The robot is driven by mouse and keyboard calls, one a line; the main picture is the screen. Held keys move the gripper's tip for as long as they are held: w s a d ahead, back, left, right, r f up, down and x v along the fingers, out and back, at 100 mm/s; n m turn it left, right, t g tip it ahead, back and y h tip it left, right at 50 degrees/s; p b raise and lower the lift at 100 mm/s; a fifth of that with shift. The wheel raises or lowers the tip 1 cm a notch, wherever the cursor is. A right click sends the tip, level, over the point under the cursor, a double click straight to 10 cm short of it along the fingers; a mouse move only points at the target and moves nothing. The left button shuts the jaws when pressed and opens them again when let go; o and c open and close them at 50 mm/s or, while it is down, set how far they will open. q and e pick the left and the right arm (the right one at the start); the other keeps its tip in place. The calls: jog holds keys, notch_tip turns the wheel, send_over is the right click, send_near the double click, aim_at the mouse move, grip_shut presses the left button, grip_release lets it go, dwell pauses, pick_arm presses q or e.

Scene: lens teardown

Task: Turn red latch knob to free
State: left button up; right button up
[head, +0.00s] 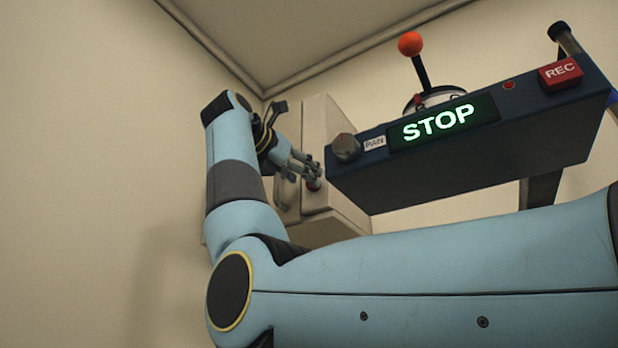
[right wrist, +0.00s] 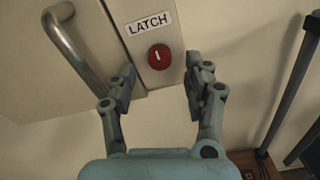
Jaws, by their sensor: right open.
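The red latch knob (right wrist: 160,57) shows in the right wrist view, below a white LATCH label (right wrist: 150,23) on a pale cabinet (right wrist: 110,12). A short white mark on the knob stands near upright. My right gripper (right wrist: 165,92) is open, with one finger on either side below the knob, apart from it and holding nothing. In the head view, the right gripper (head: 306,172) is at the cabinet (head: 322,120), and the knob (head: 313,184) is partly hidden by its fingers. My left gripper is in neither view.
A metal bar handle (right wrist: 75,50) is left of the knob. In the head view, a dark console (head: 470,140) with a lit STOP display, a PAN knob (head: 346,147) and a red REC button (head: 560,73) stands close right of my gripper. Dark poles (right wrist: 290,95) are at right.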

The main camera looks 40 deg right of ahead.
jog(key=shift+p+x, duration=0.35)
jog(key=shift+x, duration=1.3)
jog(key=shift+c, duration=0.2)
jog(key=shift+a, duration=0.1)
grip_shut()
